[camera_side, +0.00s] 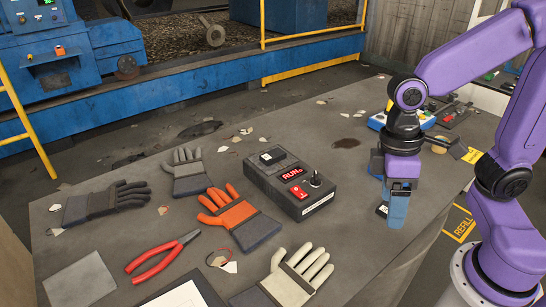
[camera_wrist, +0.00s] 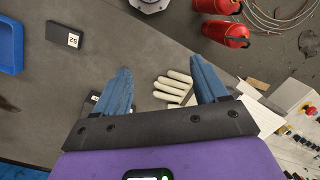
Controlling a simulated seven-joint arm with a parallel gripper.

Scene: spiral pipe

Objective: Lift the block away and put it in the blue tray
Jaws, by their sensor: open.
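In the side view my gripper (camera_side: 388,195) points down over the right part of the grey table, its blue fingers spread. In the wrist view the two fingers (camera_wrist: 165,88) are wide apart with nothing held between them. A dark block with a white label "52" (camera_wrist: 65,35) lies on the table at the upper left of the wrist view, apart from the fingers. A second white-labelled dark thing (camera_wrist: 91,99) is partly hidden by the left finger. The blue tray (camera_wrist: 8,68) is cut off at the left edge of the wrist view.
A dark control box with a red "RUN" display (camera_side: 292,182) stands left of my gripper. Several gloves, including an orange one (camera_side: 232,212), and red pliers (camera_side: 163,257) lie left of it. A pale glove (camera_side: 297,275) is near the front. Red cylinders (camera_wrist: 226,30) stand beyond the table edge.

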